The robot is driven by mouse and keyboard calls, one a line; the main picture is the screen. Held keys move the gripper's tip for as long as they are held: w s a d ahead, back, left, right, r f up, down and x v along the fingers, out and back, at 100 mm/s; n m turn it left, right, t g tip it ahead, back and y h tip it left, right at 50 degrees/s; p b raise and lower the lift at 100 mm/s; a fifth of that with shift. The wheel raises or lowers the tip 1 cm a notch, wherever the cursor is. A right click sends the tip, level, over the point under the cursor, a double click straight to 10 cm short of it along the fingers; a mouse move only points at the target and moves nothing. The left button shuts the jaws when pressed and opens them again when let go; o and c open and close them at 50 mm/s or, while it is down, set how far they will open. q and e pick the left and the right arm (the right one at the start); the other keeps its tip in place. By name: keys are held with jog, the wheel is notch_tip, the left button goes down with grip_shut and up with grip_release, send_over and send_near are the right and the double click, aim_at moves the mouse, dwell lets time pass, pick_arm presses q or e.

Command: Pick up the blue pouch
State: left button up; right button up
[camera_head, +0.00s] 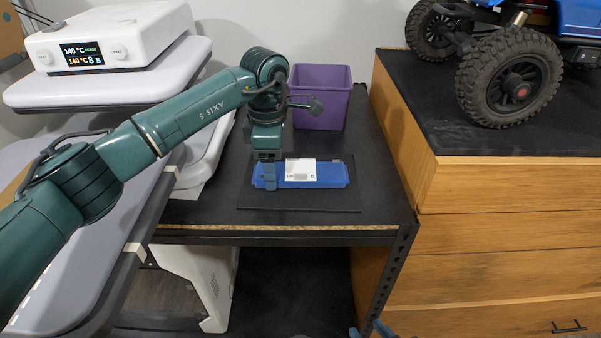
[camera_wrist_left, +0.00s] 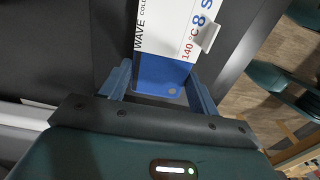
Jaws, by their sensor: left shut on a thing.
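The blue pouch (camera_head: 333,180) with a white label lies along a thin dark mat (camera_head: 300,203) on the black table. My left gripper (camera_head: 268,184) comes down from above and is shut on the pouch near its left end. In the left wrist view the pouch (camera_wrist_left: 160,75) sits between the two blue fingers of my left gripper (camera_wrist_left: 160,88); its label shows "140 °C 8 S". I cannot tell whether the pouch is off the mat. The blue fingertips of my right gripper (camera_head: 369,330) show apart at the bottom edge, with nothing between them; the rest is out of view.
A purple bin (camera_head: 321,97) stands behind the pouch. A white device (camera_head: 108,38) with a "140 °C 8 s" display sits on the heat press at left. A wooden drawer cabinet (camera_head: 490,188) with a large-wheeled crawler (camera_head: 509,78) on top rises at right.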

pick_arm(q)
notch_tip(320, 180, up, 9)
jog(key=shift+r+b, duration=0.1)
jog(key=shift+b, duration=0.35)
jog(key=shift+c, duration=0.2)
jog(key=shift+r, duration=0.45)
jog(key=shift+f+b, duration=1.55)
jog(key=shift+f, duration=1.65)
jog(key=shift+f+b, duration=0.95)
jog(key=shift+f, duration=0.85)
